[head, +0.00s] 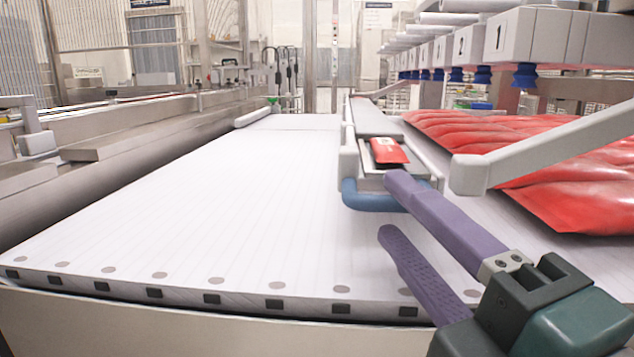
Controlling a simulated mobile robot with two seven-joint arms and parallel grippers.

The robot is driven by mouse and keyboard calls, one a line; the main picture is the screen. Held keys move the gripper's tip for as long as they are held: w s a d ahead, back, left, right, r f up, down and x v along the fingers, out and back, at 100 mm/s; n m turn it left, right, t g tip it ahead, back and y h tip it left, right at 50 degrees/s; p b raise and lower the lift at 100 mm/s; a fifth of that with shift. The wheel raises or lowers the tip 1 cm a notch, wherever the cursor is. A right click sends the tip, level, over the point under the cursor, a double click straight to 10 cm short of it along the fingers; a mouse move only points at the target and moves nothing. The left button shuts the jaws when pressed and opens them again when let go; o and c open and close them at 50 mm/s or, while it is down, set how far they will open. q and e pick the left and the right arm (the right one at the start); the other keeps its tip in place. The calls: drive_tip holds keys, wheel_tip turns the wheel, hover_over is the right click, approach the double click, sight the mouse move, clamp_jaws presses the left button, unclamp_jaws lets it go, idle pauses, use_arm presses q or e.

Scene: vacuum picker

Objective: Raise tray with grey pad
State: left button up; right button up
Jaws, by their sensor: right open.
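A small light-grey tray (348,165) sits at the right side of the white slatted conveyor. A blue bar handle (368,200) runs along its near end. A red packet (388,150) lies on it, and a grey surface shows beneath the packet; I cannot tell clearly if that is a pad. My right gripper (393,206) has purple fingers and comes in from the lower right. It is open, one fingertip by the tray's near right corner, the other lower and nearer. The handle's right end is close to the fingertips; contact is unclear. My left gripper is not in view.
The white conveyor (220,210) is bare on the left. Large red bags (540,150) lie to the right. Above them hangs a row of numbered white blocks (510,35) with blue suction cups (525,75). A light-grey bar (550,150) crosses above my right gripper. Metal rails (130,140) line the left.

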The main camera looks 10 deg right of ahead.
sight(383, 196)
drive_tip(key=w, duration=0.4)
drive_tip(key=w+r, duration=0.1)
drive_tip(key=w, duration=0.1)
drive_tip(key=shift+a, duration=0.35)
drive_tip(key=c, duration=0.7)
drive_tip(key=shift+r, duration=0.1)
clamp_jaws()
